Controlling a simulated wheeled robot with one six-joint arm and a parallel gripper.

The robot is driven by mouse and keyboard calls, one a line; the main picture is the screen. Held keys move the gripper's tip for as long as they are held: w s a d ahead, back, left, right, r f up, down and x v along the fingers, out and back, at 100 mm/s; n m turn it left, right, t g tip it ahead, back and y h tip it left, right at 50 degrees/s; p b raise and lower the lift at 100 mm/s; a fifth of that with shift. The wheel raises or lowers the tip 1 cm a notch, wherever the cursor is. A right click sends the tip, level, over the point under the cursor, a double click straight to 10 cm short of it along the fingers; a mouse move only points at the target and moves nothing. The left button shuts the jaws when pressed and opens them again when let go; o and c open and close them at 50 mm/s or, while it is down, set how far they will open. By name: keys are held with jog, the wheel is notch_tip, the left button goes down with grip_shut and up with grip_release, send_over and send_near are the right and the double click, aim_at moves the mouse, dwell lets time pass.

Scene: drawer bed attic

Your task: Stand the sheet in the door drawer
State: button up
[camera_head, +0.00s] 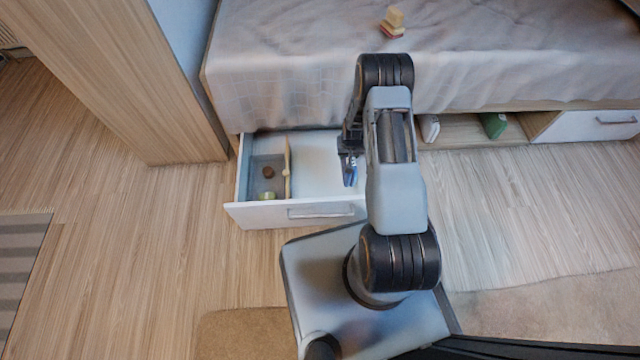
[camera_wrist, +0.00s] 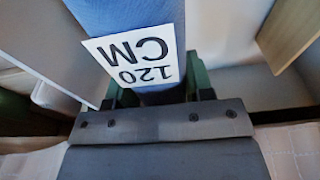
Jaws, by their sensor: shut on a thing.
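The sheet is a blue roll with a white "120 CM" label, filling the top middle of the wrist view (camera_wrist: 115,14). My gripper (camera_wrist: 158,92) is shut on it, with one dark green finger on each side. In the head view my gripper (camera_head: 348,158) is over the right part of an open white drawer (camera_head: 290,213) under the bed, and only a small bit of the blue sheet (camera_head: 350,176) shows. A wooden divider (camera_head: 287,170) splits the drawer. The sheet's lower end is hidden, so I cannot tell whether it touches the drawer floor.
The drawer's left compartment holds a brown round thing (camera_head: 268,172) and a pale green one (camera_head: 266,195). A wooden cabinet (camera_head: 130,80) stands to the left. Right of my arm are an open shelf with a green item (camera_head: 493,124) and a closed drawer (camera_head: 590,126).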

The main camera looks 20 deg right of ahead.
notch_tip(320, 180, down, 11)
jog(key=b, duration=0.5)
jog(key=shift+r, duration=0.1)
jog(key=o, duration=1.2)
